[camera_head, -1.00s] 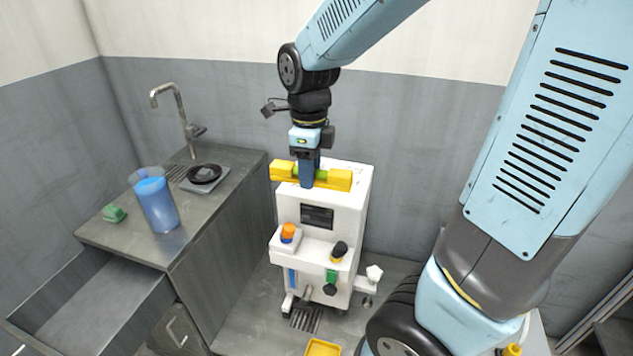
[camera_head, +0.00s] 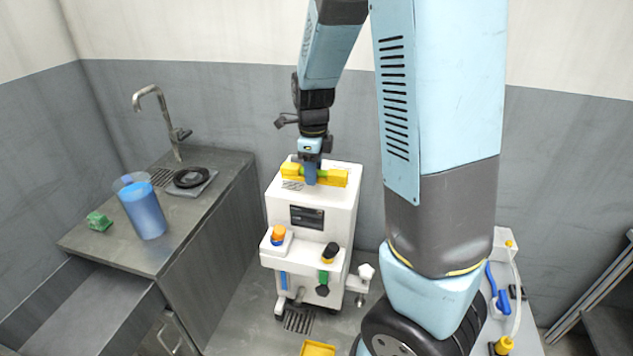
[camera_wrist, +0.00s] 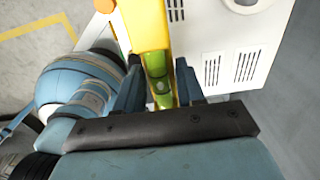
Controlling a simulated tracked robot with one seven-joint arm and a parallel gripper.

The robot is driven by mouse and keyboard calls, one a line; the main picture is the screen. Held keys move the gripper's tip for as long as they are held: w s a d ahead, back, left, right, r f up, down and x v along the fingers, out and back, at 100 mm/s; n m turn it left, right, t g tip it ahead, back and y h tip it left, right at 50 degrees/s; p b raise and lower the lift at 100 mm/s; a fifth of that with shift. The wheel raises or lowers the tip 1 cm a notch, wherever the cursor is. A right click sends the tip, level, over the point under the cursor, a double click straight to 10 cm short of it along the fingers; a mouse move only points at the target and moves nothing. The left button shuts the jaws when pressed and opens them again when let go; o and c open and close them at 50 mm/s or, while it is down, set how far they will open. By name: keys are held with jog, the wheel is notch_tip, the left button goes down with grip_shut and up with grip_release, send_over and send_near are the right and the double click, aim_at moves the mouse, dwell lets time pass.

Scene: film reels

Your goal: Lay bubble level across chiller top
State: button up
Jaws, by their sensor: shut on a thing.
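The bubble level (camera_head: 338,178) is a yellow bar with green vials. My gripper (camera_head: 311,172) points down and is shut on its middle. In the wrist view the fingers (camera_wrist: 160,88) flank the level's green vial part (camera_wrist: 155,62), and its yellow body (camera_wrist: 143,22) runs up the picture. The chiller (camera_head: 310,243) is a white upright box. The level appears over the back part of its top (camera_head: 285,196). Vent slots show on the white surface beside the level in the wrist view (camera_wrist: 228,42). I cannot tell whether the level touches the top.
A grey counter (camera_head: 120,245) stands left of the chiller with a tap (camera_head: 160,110), a blue pitcher (camera_head: 143,208), a black round item (camera_head: 190,178) and a green lump (camera_head: 98,221). An open drawer (camera_head: 85,310) juts out. A yellow tray (camera_head: 318,349) lies in front.

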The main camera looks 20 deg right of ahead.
aim_at(314, 192)
jog(key=shift+w+d+f, duration=0.35)
jog(key=shift+w+f, duration=0.15)
jog(key=shift+f, duration=1.8)
jog(key=shift+w+f, duration=0.1)
jog(key=o, duration=1.1)
